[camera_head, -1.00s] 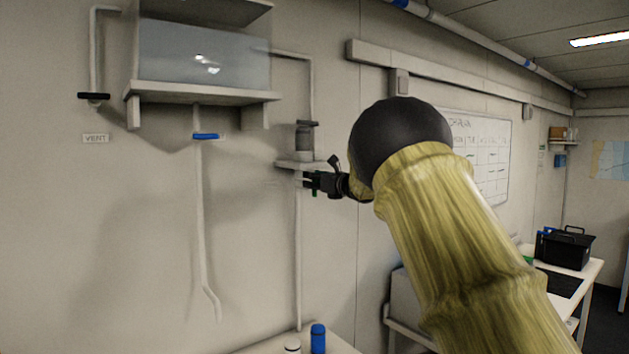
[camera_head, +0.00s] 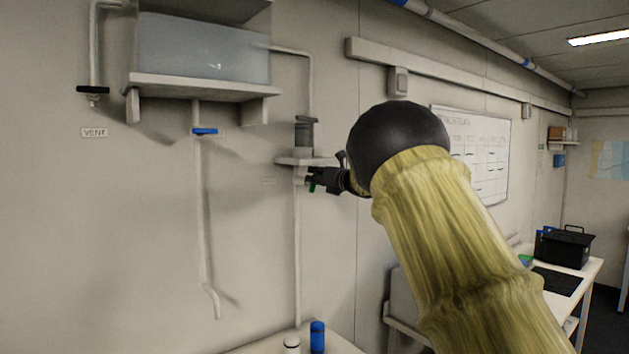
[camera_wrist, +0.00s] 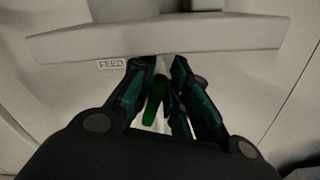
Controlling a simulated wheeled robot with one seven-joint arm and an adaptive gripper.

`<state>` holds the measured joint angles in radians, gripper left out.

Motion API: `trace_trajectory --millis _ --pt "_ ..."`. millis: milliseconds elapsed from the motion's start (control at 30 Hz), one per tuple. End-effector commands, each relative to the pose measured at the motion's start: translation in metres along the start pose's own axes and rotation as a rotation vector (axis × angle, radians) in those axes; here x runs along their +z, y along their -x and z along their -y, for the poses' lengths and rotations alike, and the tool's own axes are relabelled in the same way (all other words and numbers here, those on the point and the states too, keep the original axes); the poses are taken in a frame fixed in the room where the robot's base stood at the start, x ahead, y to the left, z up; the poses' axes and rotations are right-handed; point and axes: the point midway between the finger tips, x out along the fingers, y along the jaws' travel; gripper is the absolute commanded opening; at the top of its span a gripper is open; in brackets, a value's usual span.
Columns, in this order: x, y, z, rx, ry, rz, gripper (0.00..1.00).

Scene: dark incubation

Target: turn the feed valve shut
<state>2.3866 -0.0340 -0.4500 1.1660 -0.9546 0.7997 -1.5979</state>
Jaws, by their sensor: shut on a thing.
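The feed valve's green handle (camera_wrist: 153,103) is between the fingers of my gripper (camera_wrist: 160,75) in the wrist view, below a pale shelf and beside a FEED label (camera_wrist: 111,63). My gripper is shut on the handle. The handle hangs lengthwise along the pale pipe in that view, its upper part partly hidden by the fingers. In the head view my gripper (camera_head: 313,181) is at the vertical pipe (camera_head: 298,250), just under the small shelf (camera_head: 300,161); a little green shows at its tip.
A tank (camera_head: 203,50) on a wall shelf (camera_head: 200,88) is to the left, with a blue-handled valve (camera_head: 205,131) below it. A black-handled vent valve (camera_head: 93,89) is at far left. Bottles (camera_head: 317,337) stand on a bench below. The wall between is clear.

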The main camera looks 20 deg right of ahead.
Motion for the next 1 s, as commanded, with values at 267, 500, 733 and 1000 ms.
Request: trace_trajectory --millis 267,500,733,1000 --pt "-0.001 0.000 0.008 -0.002 -0.262 0.000 0.00" --pt "-0.003 0.000 0.013 -0.002 -0.490 0.000 0.00" --pt "-0.005 0.000 0.017 -0.001 -0.709 0.000 0.00" --pt "-0.009 0.001 0.021 -0.001 -0.949 0.001 0.00"
